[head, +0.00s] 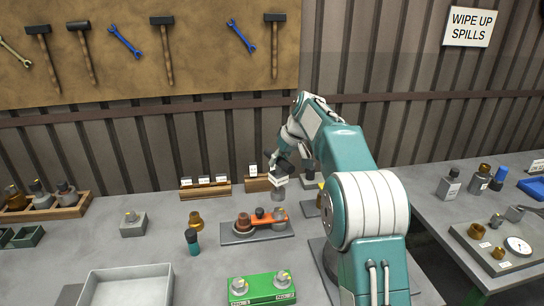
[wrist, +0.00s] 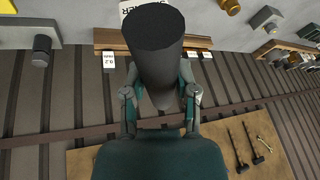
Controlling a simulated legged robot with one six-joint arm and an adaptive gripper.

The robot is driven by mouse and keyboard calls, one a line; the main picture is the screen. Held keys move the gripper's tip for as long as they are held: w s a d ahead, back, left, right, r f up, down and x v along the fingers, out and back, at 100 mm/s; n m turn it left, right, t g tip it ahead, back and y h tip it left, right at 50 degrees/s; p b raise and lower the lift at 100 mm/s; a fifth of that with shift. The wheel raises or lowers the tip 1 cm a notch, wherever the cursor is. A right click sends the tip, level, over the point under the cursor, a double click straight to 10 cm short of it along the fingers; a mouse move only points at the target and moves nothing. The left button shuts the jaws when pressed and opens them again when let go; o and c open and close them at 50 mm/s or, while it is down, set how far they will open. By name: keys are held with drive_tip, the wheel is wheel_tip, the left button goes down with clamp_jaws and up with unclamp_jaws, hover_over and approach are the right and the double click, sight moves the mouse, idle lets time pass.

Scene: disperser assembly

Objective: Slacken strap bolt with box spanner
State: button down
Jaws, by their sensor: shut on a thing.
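My gripper (head: 280,172) is shut on the box spanner, above the back right of the disperser assembly. In the wrist view my two fingers (wrist: 160,98) close on the spanner, a dark grey cylinder (wrist: 160,42) with its flat round end toward the camera. In the head view a grey cylindrical part (head: 279,194) shows just below the fingers. Small dark and grey heads show along the strap; I cannot tell which is the strap bolt. Whether the spanner touches anything is unclear.
Wooden racks (head: 205,190) with white labels stand along the back of the bench. A brown bottle-like part (head: 196,220) and a teal-and-dark one (head: 192,243) stand left of the plate. A green block (head: 262,288) and a grey tray (head: 128,287) lie in front.

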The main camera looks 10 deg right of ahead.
sight(277, 167)
drive_tip(key=shift+s+d+f+m+h, duration=0.15)
drive_tip(key=shift+f+m+h, duration=0.2)
drive_tip(key=shift+m, duration=0.45)
drive_tip(key=f+m+t+h, duration=0.1)
drive_tip(key=m, duration=0.1)
drive_tip(key=shift+f+m, duration=0.2)
drive_tip(key=shift+m, duration=0.2)
drive_tip(key=m, duration=0.1)
drive_tip(key=m+h, duration=0.1)
drive_tip(key=m, duration=0.1)
drive_tip(key=shift+a+f+t, duration=0.2)
drive_tip(key=shift+t, duration=0.1)
drive_tip(key=shift+d+f+m+h, duration=0.15)
drive_tip(key=shift+m+h, duration=0.5)
drive_tip(key=shift+m, duration=0.55)
drive_tip(key=m+h, duration=0.1)
drive_tip(key=m, duration=0.2)
drive_tip(key=shift+f+m+h, duration=0.15)
drive_tip(key=shift+m+h, duration=0.15)
drive_tip(key=m, duration=0.2)
drive_tip(key=m+g+h, duration=0.1)
drive_tip(key=m, duration=0.1)
drive_tip(key=m+h, duration=0.1)
drive_tip(key=m, duration=0.1)
drive_tip(key=shift+f+g, duration=0.3)
drive_tip(key=shift+g, duration=0.1)
